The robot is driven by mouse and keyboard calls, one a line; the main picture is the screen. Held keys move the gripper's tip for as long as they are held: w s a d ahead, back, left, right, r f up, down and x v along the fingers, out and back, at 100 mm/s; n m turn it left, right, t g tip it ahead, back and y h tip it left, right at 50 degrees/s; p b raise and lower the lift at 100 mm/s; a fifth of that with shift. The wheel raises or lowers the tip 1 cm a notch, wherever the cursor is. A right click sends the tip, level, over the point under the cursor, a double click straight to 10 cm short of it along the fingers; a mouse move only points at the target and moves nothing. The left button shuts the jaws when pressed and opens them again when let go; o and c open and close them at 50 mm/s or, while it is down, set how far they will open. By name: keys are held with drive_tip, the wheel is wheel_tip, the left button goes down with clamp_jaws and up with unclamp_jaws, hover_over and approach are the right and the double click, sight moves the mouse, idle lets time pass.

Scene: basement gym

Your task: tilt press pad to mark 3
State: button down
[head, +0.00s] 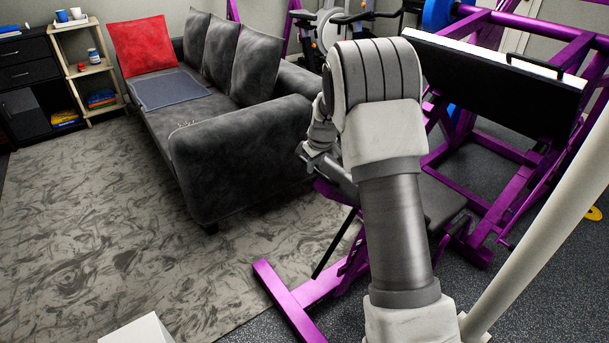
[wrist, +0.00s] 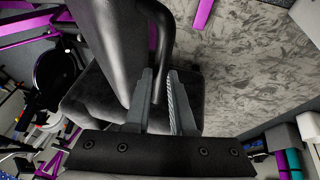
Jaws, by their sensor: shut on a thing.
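My gripper (wrist: 161,78) is shut on a curved black handle (wrist: 162,32) in the wrist view. The handle runs down between the two grey fingers, beside a smooth black padded part (wrist: 108,40). In the head view, my arm hides the handle and most of the grip, low on a purple machine. A wide black press pad (head: 487,76) with a white edge stands tilted on this machine, at upper right. It has its own black bar handle, away from my gripper. I see no numbered marks, so I cannot tell the tilt setting.
The purple machine frame (head: 299,298) spreads around my arm and to the right. A dark grey sofa (head: 240,140) with a red cushion (head: 143,46) stands left of it. A shelf (head: 84,70) stands at far left. The patterned rug (head: 90,220) is mostly clear.

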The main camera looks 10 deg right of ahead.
drive_tip(key=shift+d, duration=0.25)
drive_tip(key=c, duration=0.8)
unclamp_jaws()
drive_tip(key=shift+o, duration=0.2)
drive_tip(key=p+v, duration=0.4)
drive_tip(key=v, duration=1.3)
drive_tip(key=shift+a, duration=0.15)
drive_tip(key=shift+r, duration=0.2)
